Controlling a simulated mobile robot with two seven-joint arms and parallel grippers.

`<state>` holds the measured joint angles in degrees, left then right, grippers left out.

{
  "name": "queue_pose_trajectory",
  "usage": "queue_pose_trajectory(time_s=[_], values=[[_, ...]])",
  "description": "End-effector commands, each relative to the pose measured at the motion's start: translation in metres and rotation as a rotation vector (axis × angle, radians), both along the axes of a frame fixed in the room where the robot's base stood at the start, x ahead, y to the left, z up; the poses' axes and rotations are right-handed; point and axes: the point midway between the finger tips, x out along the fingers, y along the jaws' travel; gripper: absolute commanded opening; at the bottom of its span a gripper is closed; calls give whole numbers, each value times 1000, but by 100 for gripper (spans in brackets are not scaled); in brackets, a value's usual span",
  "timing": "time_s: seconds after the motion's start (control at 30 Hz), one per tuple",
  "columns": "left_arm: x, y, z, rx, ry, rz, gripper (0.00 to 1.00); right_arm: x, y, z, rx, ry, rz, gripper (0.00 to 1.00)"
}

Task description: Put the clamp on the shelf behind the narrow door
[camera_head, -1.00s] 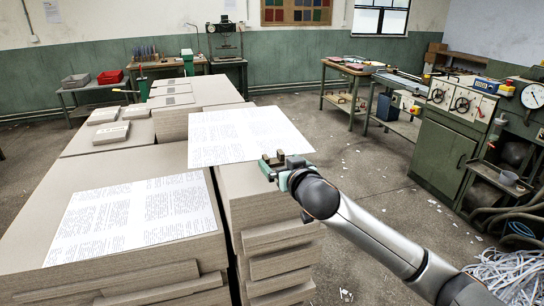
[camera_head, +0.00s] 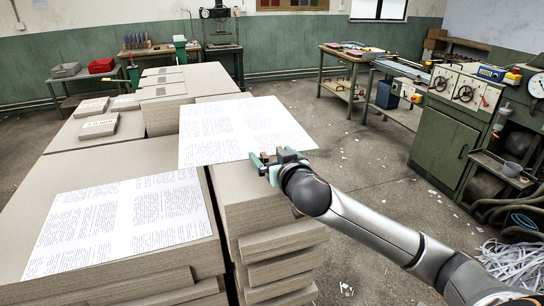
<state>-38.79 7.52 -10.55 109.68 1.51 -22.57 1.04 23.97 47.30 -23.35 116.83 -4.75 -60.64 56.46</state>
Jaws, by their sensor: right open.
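My right gripper (camera_head: 268,161) is at the right edge of a large printed sheet (camera_head: 235,130), with its jaws open and nothing visible between them. A green part with an orange handle (camera_head: 133,74) rises beside the far board stacks, and another green part (camera_head: 180,47) stands farther back. I cannot tell whether either is the clamp. A green cabinet (camera_head: 436,138) at the right has a closed door with a dark handle. I cannot tell whether it is the narrow door, and no shelf shows behind it. My left gripper is not in view.
Greyboard stacks (camera_head: 275,243) fill the left and centre, with another printed sheet (camera_head: 120,220) on the near one. Workbenches (camera_head: 350,60) stand at the back. Paper shreds (camera_head: 512,262) and hoses lie at lower right. Floor between stacks and cabinet is mostly clear.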

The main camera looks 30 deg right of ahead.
Motion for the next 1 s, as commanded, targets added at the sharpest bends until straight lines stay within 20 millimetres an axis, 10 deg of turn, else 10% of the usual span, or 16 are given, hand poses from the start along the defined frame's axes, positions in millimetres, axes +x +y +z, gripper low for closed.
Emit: queue_pose_trajectory(time_s=[1.0], values=[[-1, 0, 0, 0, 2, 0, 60, 0, 0, 0, 0, 0, 0, 0]])
